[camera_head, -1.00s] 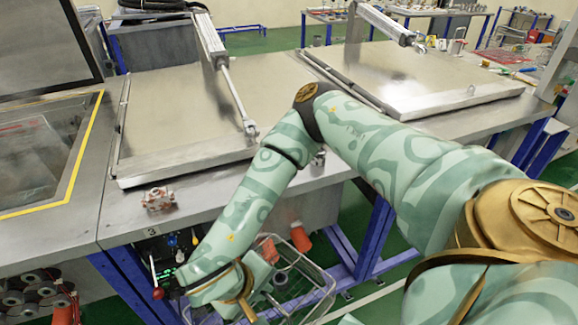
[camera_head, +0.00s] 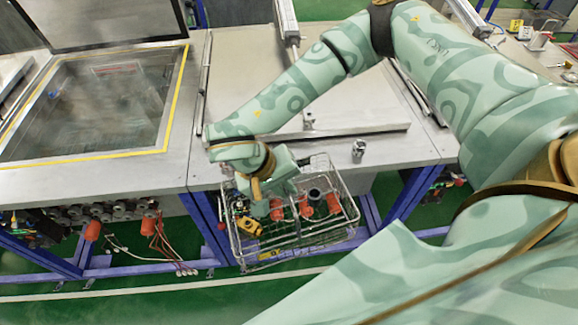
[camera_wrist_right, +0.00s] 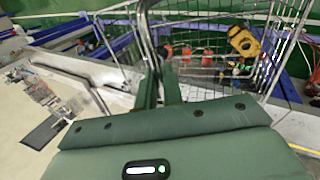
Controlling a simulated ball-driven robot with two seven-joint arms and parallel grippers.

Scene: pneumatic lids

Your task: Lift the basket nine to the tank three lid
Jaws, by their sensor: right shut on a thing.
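The wire basket (camera_head: 330,240) shows at the lower middle of the head view, in front of the bench edge and overlapping it. It holds several red-orange parts (camera_head: 306,207), a yellow part (camera_head: 248,226) and a dark cylinder. My right gripper (camera_wrist_right: 160,84) is shut on the basket's wire handle or rim in the wrist view; which one I cannot tell. The basket (camera_wrist_right: 272,72) extends to the right of the fingers there. In the head view my right wrist hides the fingers. The flat steel lid (camera_head: 365,100) lies closed behind the basket, partly hidden by my right arm. No number is readable on it.
A glass-topped tank (camera_head: 90,110) with a yellow border is at the left. Blue bench legs (camera_head: 408,196) and hanging red parts (camera_head: 150,225) are below. Green floor (camera_head: 140,307) lies in front.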

